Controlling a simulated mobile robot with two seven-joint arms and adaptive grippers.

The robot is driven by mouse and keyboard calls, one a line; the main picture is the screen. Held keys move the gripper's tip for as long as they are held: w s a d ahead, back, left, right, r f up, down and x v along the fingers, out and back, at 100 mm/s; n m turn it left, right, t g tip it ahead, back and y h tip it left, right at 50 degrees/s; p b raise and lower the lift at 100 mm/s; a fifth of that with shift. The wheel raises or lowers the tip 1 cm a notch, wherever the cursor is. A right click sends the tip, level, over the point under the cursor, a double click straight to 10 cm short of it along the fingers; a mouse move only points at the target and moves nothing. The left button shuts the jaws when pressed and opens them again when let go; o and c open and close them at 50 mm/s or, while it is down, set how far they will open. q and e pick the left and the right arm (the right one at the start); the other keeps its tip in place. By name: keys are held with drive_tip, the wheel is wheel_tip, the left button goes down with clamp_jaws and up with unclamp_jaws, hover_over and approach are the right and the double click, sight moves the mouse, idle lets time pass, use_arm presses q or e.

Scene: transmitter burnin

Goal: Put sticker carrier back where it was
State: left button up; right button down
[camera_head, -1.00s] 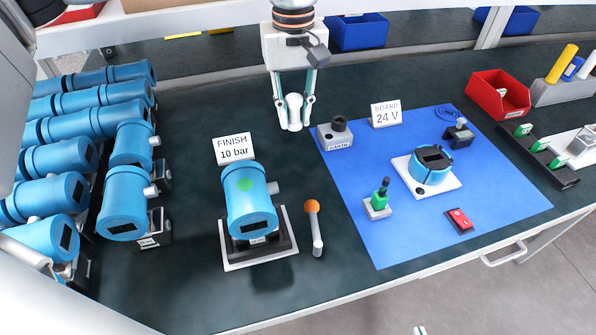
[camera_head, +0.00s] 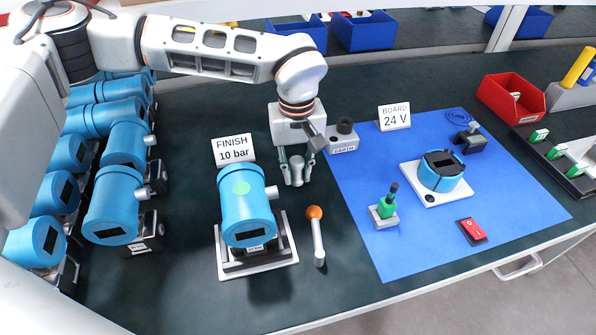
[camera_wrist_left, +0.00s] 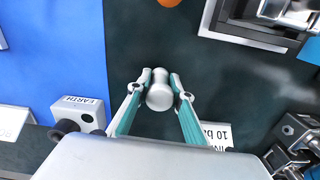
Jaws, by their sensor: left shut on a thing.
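My left gripper (camera_head: 297,178) is shut on a small pale rounded cylinder, which I take as the sticker carrier (camera_head: 297,168). It hangs between the fingertips above the dark bench, right of the FINISH card. In the left wrist view the sticker carrier (camera_wrist_left: 159,92) sits between both fingers (camera_wrist_left: 159,84), its rounded end showing. I cannot tell whether it touches the bench. A blue transmitter (camera_head: 246,212) with a round green sticker (camera_head: 242,187) on top stands in a stand just left of and nearer than the gripper. My right gripper is not in view.
The grey EARTH block (camera_head: 342,143) is close right of the gripper, by the blue mat (camera_head: 420,245). Several blue transmitters (camera_head: 113,205) crowd the left.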

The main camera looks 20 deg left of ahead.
sight(297, 161)
use_arm(q)
drive_tip(key=shift+f, duration=0.15)
drive_tip(key=shift+f, duration=0.2)
drive_tip(key=o, duration=0.9)
wheel_tip(297, 161, up, 12)
drive_tip(key=shift+r+p, duration=0.2)
drive_tip(key=shift+p, duration=0.85)
